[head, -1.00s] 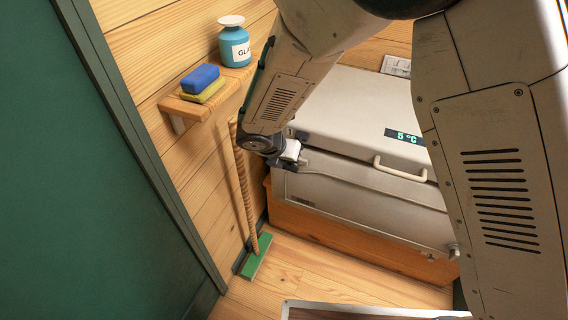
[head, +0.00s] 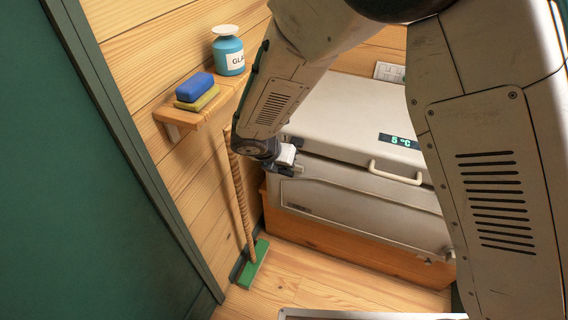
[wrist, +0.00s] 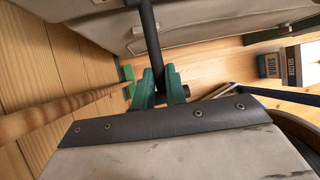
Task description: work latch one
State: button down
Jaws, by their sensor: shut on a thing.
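A pale grey chest with a lid (head: 350,110), a pale handle (head: 396,171) and a green "5 °C" display stands on a wooden base. My gripper (head: 292,160) is at the left end of its front, near the lid seam. In the wrist view my gripper's green fingers (wrist: 161,88) are shut on a dark bar (wrist: 150,40), which runs up toward the chest. The bar looks like a latch lever, but its mount is not clear. Another small fitting (head: 448,252) shows low at the chest's right front. My arm hides part of the lid.
A wooden shelf (head: 222,106) with a blue and yellow sponge (head: 195,88) and a blue bottle (head: 228,50) is left of my arm. A broom with a green head (head: 253,265) leans below it. Dark boxes (wrist: 268,65) show right in the wrist view.

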jog(key=shift+w+r, duration=0.25)
jog(key=c, duration=1.4)
grip_release()
jog(key=shift+c, duration=0.2)
jog(key=shift+f, duration=0.15)
jog(key=shift+s, duration=0.1)
jog(key=shift+s+a+r, duration=0.1)
jog(key=shift+r, duration=0.1)
jog(key=v, duration=0.7)
jog(key=shift+r, duration=0.2)
